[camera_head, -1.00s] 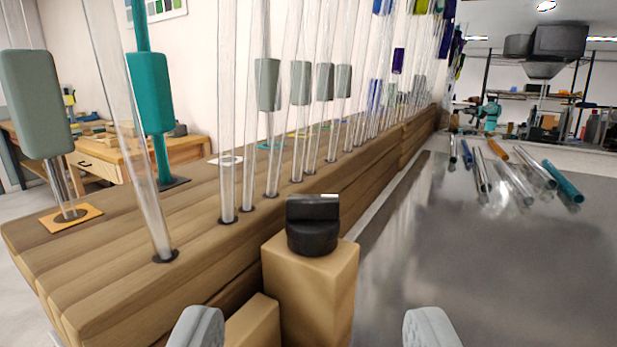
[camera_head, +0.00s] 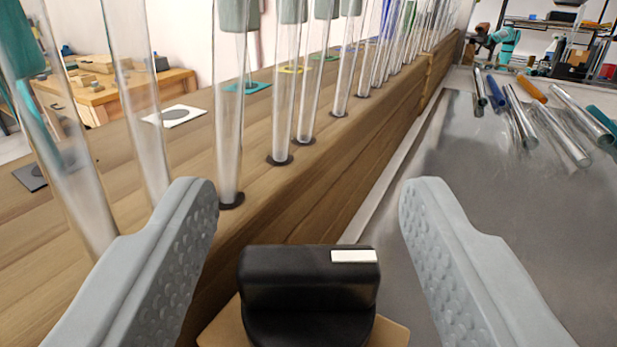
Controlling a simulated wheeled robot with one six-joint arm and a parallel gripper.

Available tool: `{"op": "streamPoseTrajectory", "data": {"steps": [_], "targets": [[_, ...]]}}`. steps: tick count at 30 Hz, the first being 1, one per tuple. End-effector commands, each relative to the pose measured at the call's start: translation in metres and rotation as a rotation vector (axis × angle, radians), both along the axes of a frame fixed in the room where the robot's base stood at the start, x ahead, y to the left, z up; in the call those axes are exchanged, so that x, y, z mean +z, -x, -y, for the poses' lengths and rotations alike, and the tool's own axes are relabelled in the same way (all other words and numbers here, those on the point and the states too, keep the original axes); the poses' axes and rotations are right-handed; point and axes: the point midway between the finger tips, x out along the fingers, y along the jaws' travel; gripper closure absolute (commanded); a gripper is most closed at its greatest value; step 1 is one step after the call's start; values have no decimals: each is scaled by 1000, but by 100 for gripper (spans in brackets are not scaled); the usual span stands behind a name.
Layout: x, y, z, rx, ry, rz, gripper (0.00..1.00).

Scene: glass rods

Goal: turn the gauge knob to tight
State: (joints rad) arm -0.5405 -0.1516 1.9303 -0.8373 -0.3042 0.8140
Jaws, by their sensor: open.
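The gauge knob (camera_head: 308,282) is black, with a raised bar grip and a white mark near the right end of the bar. It sits on a light wooden block (camera_head: 222,325) at the bottom centre of the view. The bar lies crosswise in the picture. My gripper (camera_head: 309,195) is open and empty. One finger is to the left of the knob and the other to the right, with clear gaps on both sides. The fingertips reach beyond the knob in the picture. No tight label is visible.
Upright glass rods (camera_head: 229,110) stand in a wooden rack (camera_head: 260,215) to the left and beyond, close to the left finger. A grey metal table (camera_head: 500,215) lies right, mostly bare, with several loose rods (camera_head: 560,135) at its far end.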

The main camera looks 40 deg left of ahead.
Motion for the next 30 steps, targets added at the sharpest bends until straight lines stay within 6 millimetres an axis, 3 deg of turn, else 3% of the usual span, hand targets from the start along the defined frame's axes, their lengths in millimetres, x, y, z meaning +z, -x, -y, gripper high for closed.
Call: {"op": "streamPoseTrajectory", "data": {"steps": [10, 17, 30], "targets": [[0, -2, -2, 0, -1, 1, 46], [0, -2, -2, 0, -1, 1, 91], [0, -2, -1, 36, 1, 2, 90]]}}
